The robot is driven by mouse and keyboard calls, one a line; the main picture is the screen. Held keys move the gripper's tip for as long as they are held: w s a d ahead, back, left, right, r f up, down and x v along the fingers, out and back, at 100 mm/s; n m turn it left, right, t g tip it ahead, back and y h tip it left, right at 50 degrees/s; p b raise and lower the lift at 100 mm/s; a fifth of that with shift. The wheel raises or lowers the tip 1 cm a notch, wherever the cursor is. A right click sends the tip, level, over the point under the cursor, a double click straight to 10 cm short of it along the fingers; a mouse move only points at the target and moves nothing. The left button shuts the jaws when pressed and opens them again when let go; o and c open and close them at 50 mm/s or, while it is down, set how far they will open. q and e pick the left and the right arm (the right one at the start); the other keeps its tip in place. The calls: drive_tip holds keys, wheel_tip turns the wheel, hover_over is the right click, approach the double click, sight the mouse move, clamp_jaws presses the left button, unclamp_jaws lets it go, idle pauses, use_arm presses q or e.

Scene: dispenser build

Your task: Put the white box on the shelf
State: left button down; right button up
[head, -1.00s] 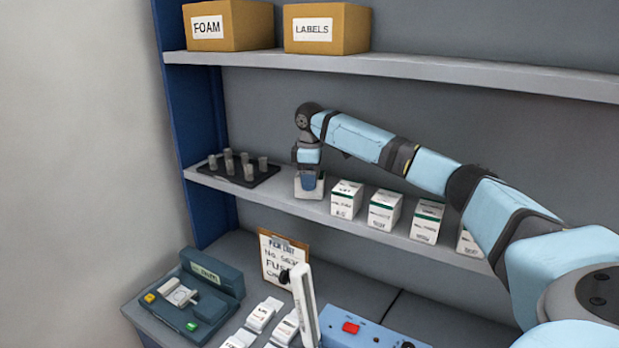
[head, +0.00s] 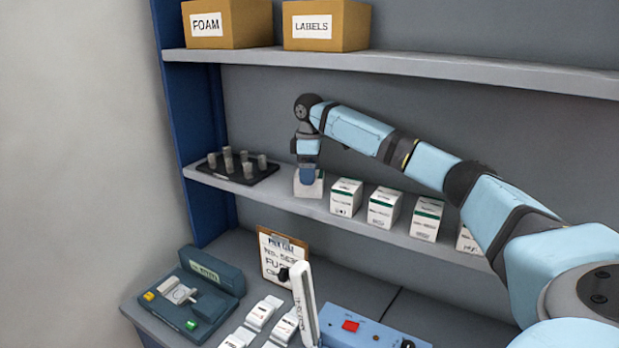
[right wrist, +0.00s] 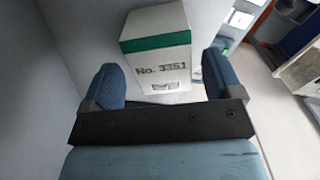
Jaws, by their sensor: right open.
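A white box (head: 315,188) stands upright on the middle shelf (head: 270,198), at the left end of a row of similar boxes. My right gripper (head: 307,177) is right at this box and partly hides it. In the right wrist view, the gripper (right wrist: 158,66) is open, and a white box (right wrist: 160,62) with a green band and "No. 3351" shows between its two blue fingers. Whether the fingers touch it I cannot tell. My left gripper is not in view.
Several white boxes (head: 384,208) stand to the right on the same shelf. A black tray (head: 210,169) with grey pegs lies left of the gripper. Cartons (head: 327,25) sit on the upper shelf. Below are a clipboard (head: 270,262), a teal device (head: 224,272) and a blue unit (head: 370,330).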

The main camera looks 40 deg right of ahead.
wheel_tip(320, 180, up, 6)
drive_tip(key=shift+f+b, duration=0.1)
drive_tip(key=shift+b, duration=0.4)
